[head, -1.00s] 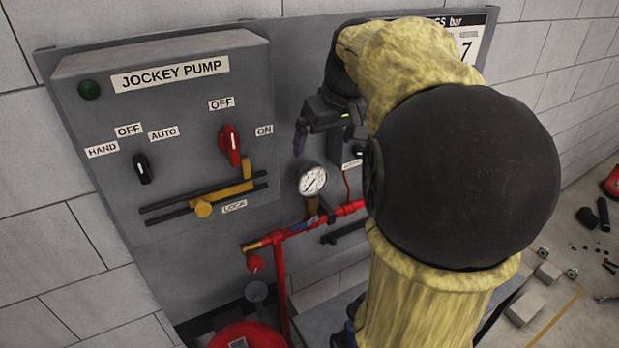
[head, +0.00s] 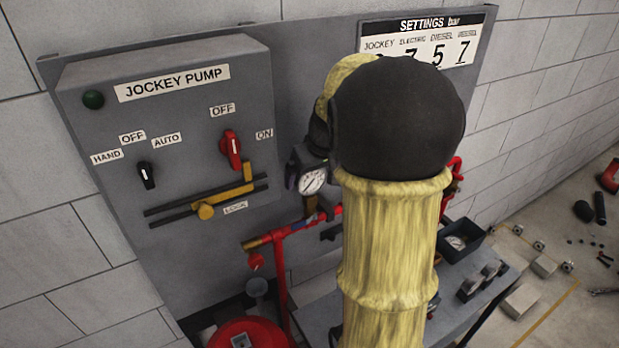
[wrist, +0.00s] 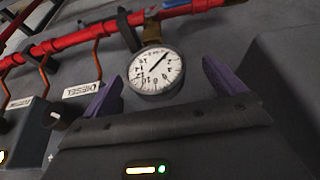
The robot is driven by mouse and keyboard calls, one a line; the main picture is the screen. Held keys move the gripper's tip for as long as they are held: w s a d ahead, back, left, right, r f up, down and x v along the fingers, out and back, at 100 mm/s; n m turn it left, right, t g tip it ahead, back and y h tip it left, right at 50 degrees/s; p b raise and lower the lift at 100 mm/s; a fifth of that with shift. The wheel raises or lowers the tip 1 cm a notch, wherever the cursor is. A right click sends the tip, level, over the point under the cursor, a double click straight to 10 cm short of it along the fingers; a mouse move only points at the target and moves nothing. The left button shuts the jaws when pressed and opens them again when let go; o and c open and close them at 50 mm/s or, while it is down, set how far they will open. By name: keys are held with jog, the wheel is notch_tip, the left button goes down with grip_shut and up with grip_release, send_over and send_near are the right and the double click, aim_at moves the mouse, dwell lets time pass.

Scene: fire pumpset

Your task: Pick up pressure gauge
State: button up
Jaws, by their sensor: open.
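A round pressure gauge (head: 313,181) with a white dial and dark pointer sits on a brass fitting above the red pipe (head: 290,229). In the wrist view the gauge (wrist: 156,72) faces me, between the two purple fingers of my gripper (wrist: 161,70) as pictured. The fingers are apart, one to each side of the dial; I cannot tell if they touch it. In the head view my gripper (head: 303,168) is at the gauge's upper left, largely hidden behind my arm. A second gauge (head: 457,242) lies in a dark open box on the right.
The jockey pump panel (head: 170,130) with its switches and yellow lock bar (head: 225,202) stands left of the gauge. The red pipe runs below it. A settings board (head: 428,40) hangs at upper right. Loose parts lie on the floor at right.

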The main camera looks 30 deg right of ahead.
aim_at(310, 180)
jog(key=shift+w+f+p, duration=0.2)
jog(key=shift+w+p, duration=0.05)
jog(key=shift+p, duration=0.1)
jog(key=f, duration=0.1)
jog(key=w+f+p, duration=0.1)
jog(key=d+f+p, duration=0.1)
jog(key=shift+w+f, duration=0.2)
jog(key=shift+w, duration=0.2)
jog(key=shift+w+a+f, duration=0.25)
jog(key=shift+f, duration=0.1)
jog(key=shift+s, duration=0.1)
jog(key=shift+s+d, duration=0.1)
jog(key=c, duration=1.2)
jog(key=shift+r, duration=0.15)
